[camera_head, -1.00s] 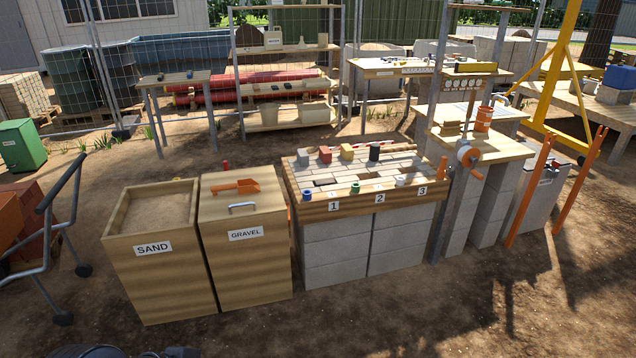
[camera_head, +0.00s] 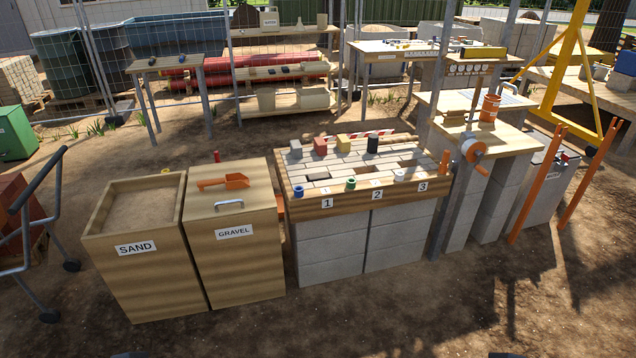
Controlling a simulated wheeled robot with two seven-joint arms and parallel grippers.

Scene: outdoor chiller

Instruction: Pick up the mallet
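I cannot pick out a mallet with certainty at this size. Small dark items lie on the back left table (camera_head: 165,63), and small tools lie on the back middle table (camera_head: 385,57), too small to name. A brick-topped bench (camera_head: 335,203) in the middle carries a grey, a red, a yellow and a black block (camera_head: 373,144) along its back. Neither gripper's fingers show. Only dark slivers touch the bottom edge, and I cannot tell what they are.
A sand bin (camera_head: 150,285) and a gravel bin (camera_head: 245,270) with an orange scoop (camera_head: 224,181) stand left of the bench. A crank station (camera_head: 515,143) and orange uprights (camera_head: 590,170) stand right. A barrow-like frame (camera_head: 35,220) is far left. Front ground is clear.

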